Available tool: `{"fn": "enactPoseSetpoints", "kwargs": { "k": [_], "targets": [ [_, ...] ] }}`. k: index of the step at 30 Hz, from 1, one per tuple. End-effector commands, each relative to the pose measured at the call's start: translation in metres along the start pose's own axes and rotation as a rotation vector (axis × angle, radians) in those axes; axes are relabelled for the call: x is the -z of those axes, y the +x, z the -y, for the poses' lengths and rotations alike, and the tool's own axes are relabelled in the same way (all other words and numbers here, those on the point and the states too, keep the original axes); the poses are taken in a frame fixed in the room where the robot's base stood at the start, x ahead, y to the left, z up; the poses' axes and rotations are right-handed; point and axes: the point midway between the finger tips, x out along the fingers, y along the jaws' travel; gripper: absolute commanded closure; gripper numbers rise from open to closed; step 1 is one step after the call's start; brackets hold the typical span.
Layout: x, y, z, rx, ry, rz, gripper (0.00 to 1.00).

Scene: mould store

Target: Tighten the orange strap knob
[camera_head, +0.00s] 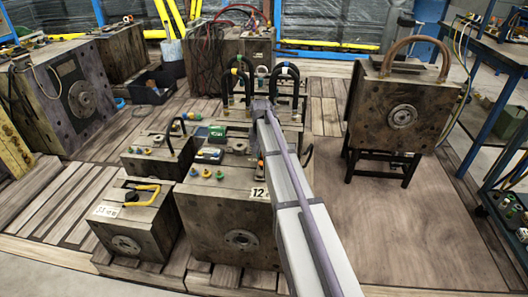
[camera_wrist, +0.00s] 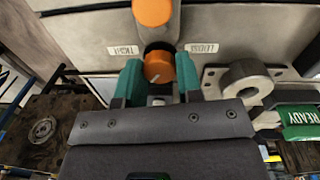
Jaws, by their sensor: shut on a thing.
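The orange strap knob (camera_wrist: 160,66) sits between the teal fingers of my gripper (camera_wrist: 158,74) in the wrist view. My gripper is shut on it, with one finger on each side. A short pale mark shows on the knob's face. A white label (camera_wrist: 124,50) that seems to read TIGHT, upside down, is on the left. Another label (camera_wrist: 201,48), seemingly LOOSE, is on the right. A second orange round part (camera_wrist: 152,12) shows above the knob, on a grey rod-like piece.
A grey ring-shaped lug (camera_wrist: 246,82) and a green READY tag (camera_wrist: 301,121) lie close to the right of my gripper. In the head view, mould blocks (camera_head: 232,212) crowd the left of my arm. A mould on a stand (camera_head: 398,105) stands right, with open floor before it.

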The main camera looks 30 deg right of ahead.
Motion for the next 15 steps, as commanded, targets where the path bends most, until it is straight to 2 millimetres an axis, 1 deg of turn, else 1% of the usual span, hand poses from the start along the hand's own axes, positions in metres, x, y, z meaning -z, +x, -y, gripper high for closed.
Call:
{"fn": "enactPoseSetpoints", "kwargs": {
  "k": [15],
  "targets": [
    [0.0003, 0.0002, -0.0002, -0.001, 0.487, 0.028, 0.9]
  ]
}}
